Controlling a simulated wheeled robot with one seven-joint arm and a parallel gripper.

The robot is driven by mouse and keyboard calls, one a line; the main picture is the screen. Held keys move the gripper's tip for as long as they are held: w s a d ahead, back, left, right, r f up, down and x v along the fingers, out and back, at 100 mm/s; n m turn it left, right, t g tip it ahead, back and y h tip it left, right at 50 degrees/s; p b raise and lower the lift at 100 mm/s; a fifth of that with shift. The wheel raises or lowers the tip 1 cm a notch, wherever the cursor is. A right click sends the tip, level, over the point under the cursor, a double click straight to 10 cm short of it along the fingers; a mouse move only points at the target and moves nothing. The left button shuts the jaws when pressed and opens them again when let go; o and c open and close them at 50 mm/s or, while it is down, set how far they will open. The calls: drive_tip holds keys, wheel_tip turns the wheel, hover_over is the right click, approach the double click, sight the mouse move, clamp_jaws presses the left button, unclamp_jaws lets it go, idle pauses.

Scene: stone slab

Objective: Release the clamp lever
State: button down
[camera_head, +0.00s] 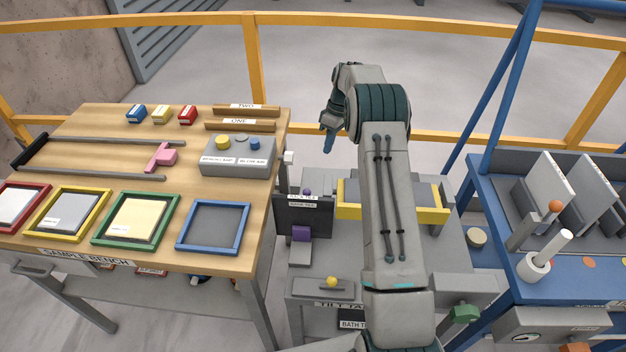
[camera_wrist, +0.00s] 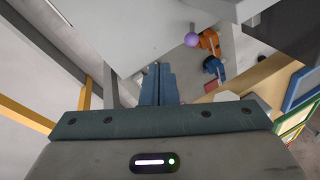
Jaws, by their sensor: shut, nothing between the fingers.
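My gripper (camera_head: 328,143) is raised beyond the tilt table, its fingers pointing down; in the wrist view its fingers (camera_wrist: 158,84) are together and empty. A purple ball knob (camera_head: 307,191) shows at the left of the tilt table by a dark labelled panel; a purple ball (camera_wrist: 192,40) also shows in the wrist view, apart from my fingers. Which part is the clamp lever I cannot tell for sure. A grey slab (camera_head: 349,193) in a yellow frame (camera_head: 348,212) lies on the tilt table (camera_head: 455,262), partly hidden by my arm.
A wooden sample bench (camera_head: 105,183) with coloured frames and a grey button box (camera_head: 237,157) stands left. A blue rack (camera_head: 590,285) with upright slabs and an orange-knobbed lever (camera_head: 555,206) stands right. A yellow railing (camera_head: 190,18) runs behind. A yellow ball knob (camera_head: 332,282) is in front.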

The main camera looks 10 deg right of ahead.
drive_tip(key=p+x, duration=0.2)
drive_tip(key=x, duration=0.7)
drive_tip(key=shift+s+a+f, duration=0.1)
drive_tip(key=shift+f, duration=0.15)
drive_tip(key=shift+s+a+f+p, duration=0.25)
drive_tip(key=shift+s+a+p, duration=0.3)
drive_tip(key=shift+s+a, duration=0.5)
drive_tip(key=shift+a+f, duration=0.2)
drive_tip(key=shift+a, duration=0.2)
drive_tip(key=shift+s+a, duration=0.1)
